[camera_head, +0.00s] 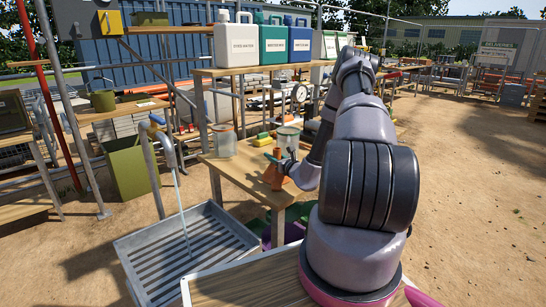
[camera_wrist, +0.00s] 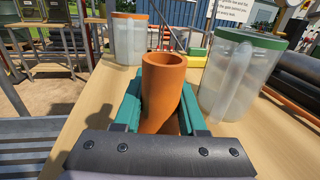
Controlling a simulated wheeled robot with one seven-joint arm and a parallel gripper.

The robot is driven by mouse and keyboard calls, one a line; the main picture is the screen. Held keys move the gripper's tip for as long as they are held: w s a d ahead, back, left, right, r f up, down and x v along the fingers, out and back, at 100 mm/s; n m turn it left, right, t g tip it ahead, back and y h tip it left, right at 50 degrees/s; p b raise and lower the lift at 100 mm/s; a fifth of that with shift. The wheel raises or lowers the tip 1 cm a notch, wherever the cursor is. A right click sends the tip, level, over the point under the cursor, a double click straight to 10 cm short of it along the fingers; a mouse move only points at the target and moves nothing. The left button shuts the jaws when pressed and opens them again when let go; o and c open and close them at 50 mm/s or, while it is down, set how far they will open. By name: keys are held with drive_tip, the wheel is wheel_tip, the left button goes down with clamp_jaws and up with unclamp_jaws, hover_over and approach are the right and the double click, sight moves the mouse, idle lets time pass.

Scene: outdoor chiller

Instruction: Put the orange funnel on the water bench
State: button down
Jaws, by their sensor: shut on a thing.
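The orange funnel (camera_head: 274,177) is between the green fingers of my gripper (camera_head: 278,162), over the low wooden bench (camera_head: 238,168). In the wrist view its round tube end (camera_wrist: 163,85) points up, and the two fingers of my gripper (camera_wrist: 158,112) close on it from both sides. Its lower part is hidden there by my gripper; in the head view it widens toward the bottom. I cannot tell whether it touches the bench top. I cannot tell from any label whether this bench is the water bench.
A clear container with an orange rim (camera_wrist: 130,38) and one with a green rim (camera_wrist: 243,70) stand beyond the funnel. A yellow-green block (camera_wrist: 197,57) lies between them. White, green and blue jugs (camera_head: 236,40) stand on a higher shelf. A grey slatted tray (camera_head: 185,250) is front left.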

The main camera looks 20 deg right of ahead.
drive_tip(key=shift+f, duration=0.1)
drive_tip(key=shift+c, duration=2.4)
unclamp_jaws()
